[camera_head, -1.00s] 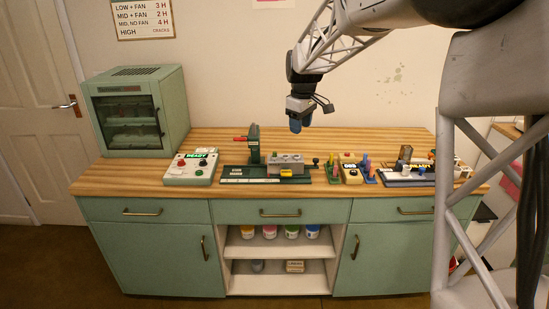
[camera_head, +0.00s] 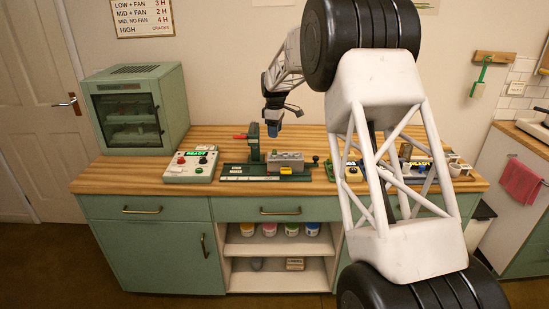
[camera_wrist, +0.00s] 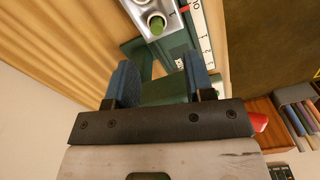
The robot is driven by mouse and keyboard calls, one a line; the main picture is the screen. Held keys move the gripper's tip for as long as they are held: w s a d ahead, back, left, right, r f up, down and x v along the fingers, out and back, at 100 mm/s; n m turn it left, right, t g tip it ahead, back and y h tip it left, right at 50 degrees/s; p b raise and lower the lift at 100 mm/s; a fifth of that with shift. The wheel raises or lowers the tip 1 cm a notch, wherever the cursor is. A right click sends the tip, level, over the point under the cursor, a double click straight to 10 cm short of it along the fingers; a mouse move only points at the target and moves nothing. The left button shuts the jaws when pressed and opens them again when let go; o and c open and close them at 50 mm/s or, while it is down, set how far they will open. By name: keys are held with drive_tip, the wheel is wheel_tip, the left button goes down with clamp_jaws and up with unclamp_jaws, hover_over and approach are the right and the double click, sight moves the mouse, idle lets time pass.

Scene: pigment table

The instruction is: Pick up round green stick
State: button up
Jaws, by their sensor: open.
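My gripper (camera_head: 272,130) is above the green press-like device in the head view, near its upright post.
The green device base (camera_head: 240,172) carries the grey block and a dark green post (camera_head: 253,142). A control box (camera_head: 192,166) stands left of it, and a green oven (camera_head: 130,105) farther left. My arm hides much of the worktop's right side. Free wood (camera_head: 215,137) lies behind the device.

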sight(274, 150)
drive_tip(key=shift+w+a+f, duration=0.1)
drive_tip(key=shift+w, duration=0.1)
drive_tip(key=shift+f, duration=1.35)
drive_tip(key=shift+w+f, duration=0.1)
drive_tip(key=shift+f, duration=2.5)
clamp_jaws()
